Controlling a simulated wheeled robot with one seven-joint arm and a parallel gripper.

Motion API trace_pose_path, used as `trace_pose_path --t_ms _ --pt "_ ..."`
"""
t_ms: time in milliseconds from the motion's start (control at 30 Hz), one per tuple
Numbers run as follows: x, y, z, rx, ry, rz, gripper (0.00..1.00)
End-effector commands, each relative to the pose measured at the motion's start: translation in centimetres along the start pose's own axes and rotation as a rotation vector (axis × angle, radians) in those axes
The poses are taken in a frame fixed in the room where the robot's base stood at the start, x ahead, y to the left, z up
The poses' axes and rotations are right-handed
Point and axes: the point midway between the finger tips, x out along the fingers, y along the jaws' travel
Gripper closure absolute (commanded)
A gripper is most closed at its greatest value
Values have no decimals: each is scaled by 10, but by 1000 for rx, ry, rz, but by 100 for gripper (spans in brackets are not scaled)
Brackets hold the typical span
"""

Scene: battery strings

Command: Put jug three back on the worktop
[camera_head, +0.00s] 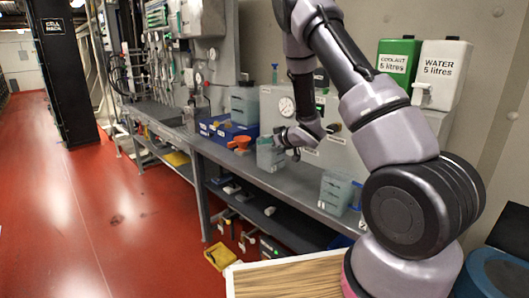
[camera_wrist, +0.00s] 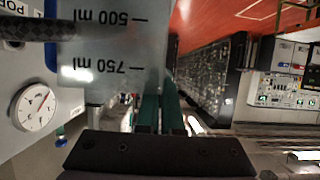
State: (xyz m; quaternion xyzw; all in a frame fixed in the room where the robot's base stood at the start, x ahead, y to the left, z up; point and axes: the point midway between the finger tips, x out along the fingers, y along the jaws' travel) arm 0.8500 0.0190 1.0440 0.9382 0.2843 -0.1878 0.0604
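A clear teal-tinted jug (camera_head: 270,155) is at my gripper (camera_head: 290,142), over the grey worktop (camera_head: 240,165). In the wrist view the jug (camera_wrist: 115,62) is close and upside down in the picture, with 500 ml and 750 ml marks. My gripper, seen as a dark bar in the wrist view, appears shut on its teal handle (camera_wrist: 148,110); the fingertips are hard to make out. No number on this jug is readable. I cannot tell whether its base touches the worktop. Another similar jug (camera_head: 336,192) stands on the worktop to the right.
An orange funnel-like item (camera_head: 239,143) and a blue tray (camera_head: 226,131) are to the left of the held jug. A panel with a round gauge (camera_head: 286,107) is behind it. Green coolant (camera_head: 398,62) and white water (camera_head: 443,70) containers are at the back right. Worktop between the jugs looks clear.

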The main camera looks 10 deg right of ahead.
Motion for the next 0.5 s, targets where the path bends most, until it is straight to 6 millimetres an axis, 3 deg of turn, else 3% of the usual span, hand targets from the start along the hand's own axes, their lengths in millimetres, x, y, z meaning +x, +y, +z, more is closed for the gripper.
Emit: trace_pose_path --t_ms 200,500 --pt "12 -1 29 0 -2 -2 100" --pt "13 -1 31 0 0 -1 100"
